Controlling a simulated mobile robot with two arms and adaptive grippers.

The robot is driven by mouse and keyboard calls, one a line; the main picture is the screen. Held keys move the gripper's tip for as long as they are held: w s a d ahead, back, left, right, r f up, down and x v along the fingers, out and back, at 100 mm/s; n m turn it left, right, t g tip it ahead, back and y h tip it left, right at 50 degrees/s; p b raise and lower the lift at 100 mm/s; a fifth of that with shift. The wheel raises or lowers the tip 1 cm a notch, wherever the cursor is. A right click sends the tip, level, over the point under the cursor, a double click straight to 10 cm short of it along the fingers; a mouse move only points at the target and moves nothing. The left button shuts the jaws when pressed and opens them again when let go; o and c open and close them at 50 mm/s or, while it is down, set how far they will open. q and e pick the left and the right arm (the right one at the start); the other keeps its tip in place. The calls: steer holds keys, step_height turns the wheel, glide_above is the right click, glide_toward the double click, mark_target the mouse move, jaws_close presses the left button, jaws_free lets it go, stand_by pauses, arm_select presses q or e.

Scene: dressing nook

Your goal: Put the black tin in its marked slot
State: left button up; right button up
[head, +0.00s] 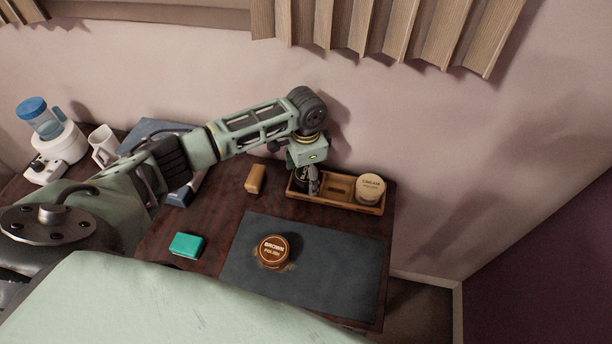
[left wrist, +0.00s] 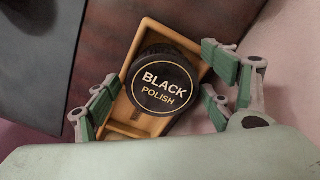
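The black tin (left wrist: 163,84), lettered "BLACK POLISH", is at the left end of the wooden tray (head: 335,201). In the head view the tin (head: 300,180) is partly hidden behind my left gripper (head: 307,178). In the left wrist view the gripper (left wrist: 158,95) points down over the tin, with fingers on both sides and gaps showing between pads and tin. The tray (left wrist: 195,52) shows around the tin; whether the tin rests fully on its floor is hard to tell. My right gripper is not in view.
A cream tin (head: 370,188) stands at the tray's right end, with a bare compartment left of it. A brown polish tin (head: 272,251) sits on the dark mat (head: 340,262). A tan block (head: 255,179) and a teal block (head: 187,245) lie on the table. The wall is close behind the tray.

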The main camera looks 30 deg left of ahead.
mark_target(306, 173)
arm_select(q)
step_height(306, 173, up, 12)
steer(key=shift+f+b, duration=0.2)
steer(key=shift+b, duration=0.2)
